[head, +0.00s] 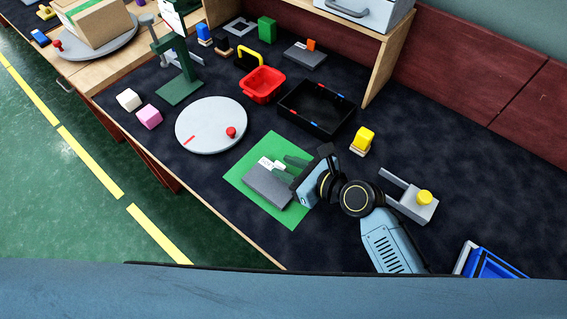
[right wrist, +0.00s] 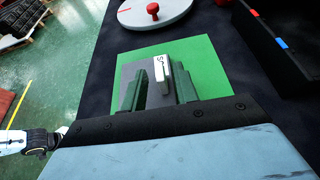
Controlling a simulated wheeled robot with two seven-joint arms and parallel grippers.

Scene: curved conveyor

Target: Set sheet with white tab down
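A grey sheet (head: 268,186) lies on a green mat (head: 240,179), with a white tab (head: 265,162) at its far edge. In the right wrist view the white tab (right wrist: 160,68) carries dark lettering, and part of the grey sheet (right wrist: 128,74) shows around my fingers. My right gripper (head: 287,168) is over the sheet, its dark green fingers spread with a gap between them. The tab is near the tip of the right-hand finger in the wrist view; whether they touch I cannot tell.
A round grey turntable (head: 205,122) with a red knob is left of the mat. A black tray (head: 316,110) and a red bin (head: 262,84) stand beyond it. A yellow-topped block (head: 363,139) and a grey fixture (head: 412,205) are to the right.

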